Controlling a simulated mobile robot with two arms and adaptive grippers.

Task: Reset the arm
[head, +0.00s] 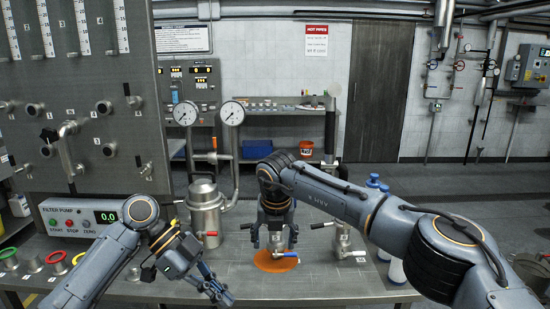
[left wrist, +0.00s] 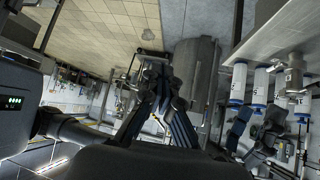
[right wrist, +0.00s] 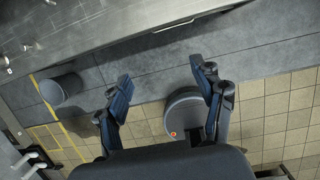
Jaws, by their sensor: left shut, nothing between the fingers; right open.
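My left gripper (head: 222,298) is at the lower left of the head view, tilted down to the right. Its fingers are together in the left wrist view (left wrist: 155,68), with nothing held. My right arm reaches in from the right and bends down at the middle. My right gripper (head: 276,243) points down there, and its fingers stand apart in the right wrist view (right wrist: 163,90), with nothing between them. In the head view it appears in front of a valve handle and an orange disc (head: 276,262). The right wrist view shows floor beneath it, and contact cannot be told.
A steel workbench (head: 330,285) spans the front. A steel vessel (head: 205,208) with two gauges and a valve fitting (head: 345,240) stand near the grippers. A filter pump panel (head: 85,218) and colored rings are at left; blue-capped bottles (head: 373,181) are behind my right arm.

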